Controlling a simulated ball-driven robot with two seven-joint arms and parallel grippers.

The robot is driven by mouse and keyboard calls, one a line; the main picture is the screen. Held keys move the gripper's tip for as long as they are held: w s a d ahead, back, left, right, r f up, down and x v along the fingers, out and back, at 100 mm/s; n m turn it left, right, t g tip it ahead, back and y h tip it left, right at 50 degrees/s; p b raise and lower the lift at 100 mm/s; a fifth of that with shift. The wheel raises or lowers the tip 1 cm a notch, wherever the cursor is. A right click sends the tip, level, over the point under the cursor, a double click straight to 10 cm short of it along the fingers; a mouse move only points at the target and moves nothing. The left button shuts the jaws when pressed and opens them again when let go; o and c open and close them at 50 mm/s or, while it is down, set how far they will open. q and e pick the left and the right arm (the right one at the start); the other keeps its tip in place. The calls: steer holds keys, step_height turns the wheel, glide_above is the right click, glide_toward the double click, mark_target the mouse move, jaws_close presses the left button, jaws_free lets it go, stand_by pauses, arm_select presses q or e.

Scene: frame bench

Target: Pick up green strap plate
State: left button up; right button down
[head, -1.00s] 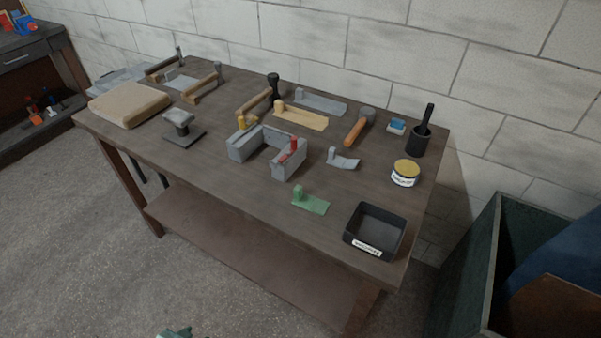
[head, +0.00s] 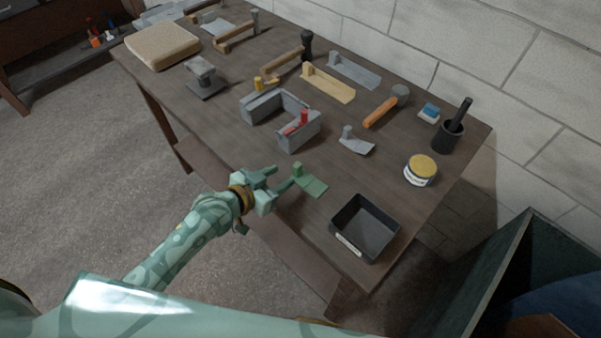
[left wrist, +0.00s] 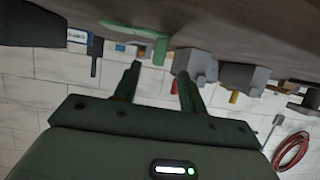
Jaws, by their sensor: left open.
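The green strap plate (head: 310,182) lies on the bench near its front edge, with a small upright block at its far left end. In the left wrist view the plate (left wrist: 140,31) shows just beyond the fingertips. My left gripper (head: 281,178) is open and empty, at the bench's front edge just left of the plate. Its two fingers point toward the plate; in the left wrist view the gripper (left wrist: 160,72) shows a clear gap between them. My right gripper is not in view.
A black tray (head: 338,238) stands right of the plate. A grey U-shaped frame (head: 298,139) with red and yellow pieces stands behind it. A grey strap plate (head: 356,146), a yellow-lidded tin (head: 421,169) and an orange-handled tool (head: 380,112) lie farther back.

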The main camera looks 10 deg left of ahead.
mark_target(294, 169)
arm_select(q)
steer(key=b+x, duration=0.1)
steer(key=x, duration=0.6)
steer(key=shift+w+d+b, duration=0.3)
jaws_close()
